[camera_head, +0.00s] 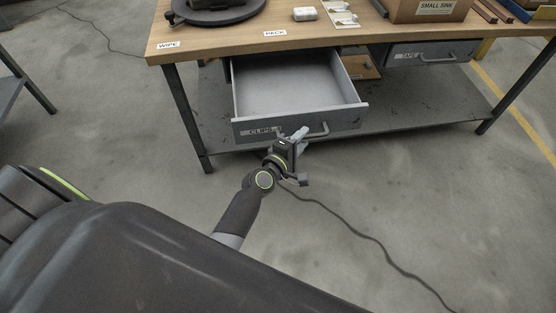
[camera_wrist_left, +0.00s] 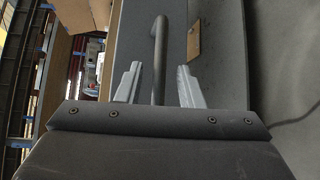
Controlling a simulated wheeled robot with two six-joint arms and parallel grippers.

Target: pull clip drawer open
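The clip drawer (camera_head: 298,82) is a grey metal drawer under the table, pulled far out, and its inside looks empty. Its front panel (camera_head: 346,121) carries a "CLIPS" label and a grey bar handle (camera_head: 318,131). My left gripper (camera_head: 294,136) is at the left part of this handle. In the left wrist view, the handle bar (camera_wrist_left: 159,60) runs between the two pale fingers of the left gripper (camera_wrist_left: 159,86). There is a gap on both sides of the bar, so the fingers are open around it. My right gripper is in no view.
The wooden table (camera_head: 225,38) holds a round dark stand (camera_head: 215,12), a white block (camera_head: 305,14), and a "SMALL SINK" box (camera_head: 432,10). A second drawer (camera_head: 430,54) at the right is shut. A lower shelf (camera_head: 420,105) runs under the table. A cable (camera_head: 370,240) lies on the floor.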

